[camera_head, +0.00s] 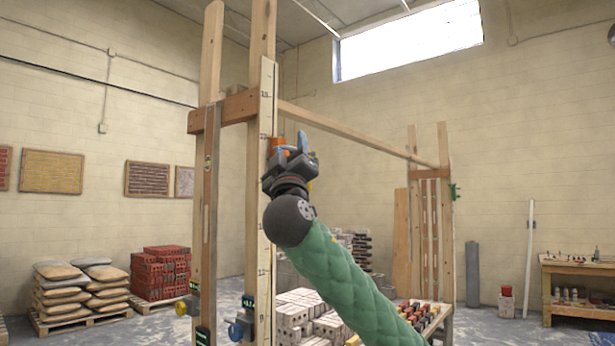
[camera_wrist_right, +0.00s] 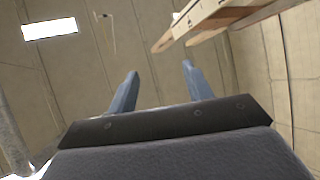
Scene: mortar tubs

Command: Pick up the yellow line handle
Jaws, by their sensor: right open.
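My right gripper (camera_head: 294,146) is raised in front of the tall wooden frame, beside its numbered measuring staff (camera_head: 266,210). Its blue fingers are apart, and the wrist view shows only air between them (camera_wrist_right: 159,72). An orange piece (camera_head: 279,142) shows right behind the fingers, close to the staff; I cannot tell whether they touch. A small yellow bit (camera_head: 309,186) peeks out beside the wrist, mostly hidden. I cannot tell whether it is the yellow line handle. Another small yellow knob (camera_head: 181,308) shows low on the frame's left post. My left gripper is not in view.
A wooden rail (camera_head: 350,130) runs from the near frame to a far frame (camera_head: 445,220). Grey blocks (camera_head: 297,312) are stacked below my right arm, beside a bench of tools (camera_head: 433,316). Cement bags (camera_head: 70,285) and red bricks (camera_head: 160,270) stand at left.

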